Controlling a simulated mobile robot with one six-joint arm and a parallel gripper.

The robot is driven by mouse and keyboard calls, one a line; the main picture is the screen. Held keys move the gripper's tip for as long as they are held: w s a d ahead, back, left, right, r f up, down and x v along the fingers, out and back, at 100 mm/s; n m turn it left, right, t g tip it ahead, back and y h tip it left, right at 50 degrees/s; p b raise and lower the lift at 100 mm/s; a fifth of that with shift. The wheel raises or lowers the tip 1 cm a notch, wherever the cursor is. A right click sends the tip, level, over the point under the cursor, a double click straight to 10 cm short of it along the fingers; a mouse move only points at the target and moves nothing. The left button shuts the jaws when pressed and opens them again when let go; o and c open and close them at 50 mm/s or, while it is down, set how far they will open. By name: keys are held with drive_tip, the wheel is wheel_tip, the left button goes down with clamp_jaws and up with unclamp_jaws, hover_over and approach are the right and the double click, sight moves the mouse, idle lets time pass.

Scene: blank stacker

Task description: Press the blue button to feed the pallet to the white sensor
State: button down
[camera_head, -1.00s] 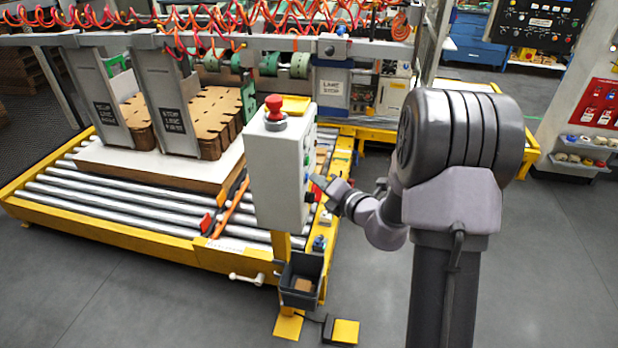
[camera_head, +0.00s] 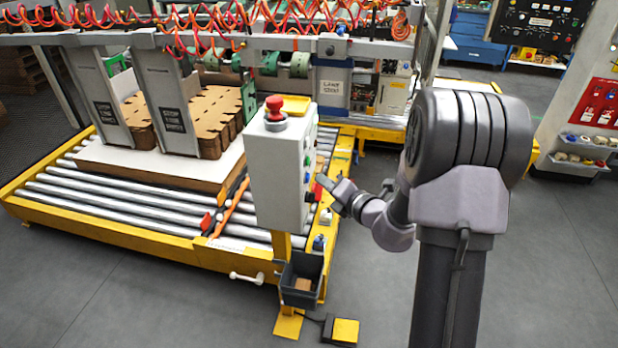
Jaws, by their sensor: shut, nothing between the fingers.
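The pallet (camera_head: 130,161), a flat board with a white top, lies on the roller conveyor and bears stacks of brown cut cardboard (camera_head: 208,115). A pale grey control box (camera_head: 275,182) stands in front of it with a red mushroom knob (camera_head: 275,108) on top. Small coloured buttons sit on its right face; a blue one (camera_head: 307,178) seems to be among them, seen edge-on. My gripper (camera_head: 322,182) is shut and empty, just right of that face, with a small gap apparent. I cannot pick out the white sensor.
The roller conveyor (camera_head: 110,212) has a yellow frame. A grey bin (camera_head: 301,280) hangs under the box, and a yellow foot pedal (camera_head: 345,331) lies on the floor. Upright plates and red hoses are above the pallet. The floor at front left is free.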

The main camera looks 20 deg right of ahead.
drive_tip(key=shift+d, duration=0.1)
drive_tip(key=s+d, duration=0.1)
drive_tip(key=d, duration=0.1)
drive_tip(key=s+d, duration=0.1)
drive_tip(key=d, duration=0.1)
drive_tip(key=shift+s+p, duration=0.3)
drive_tip(key=shift+s, duration=0.1)
idle(1.0)
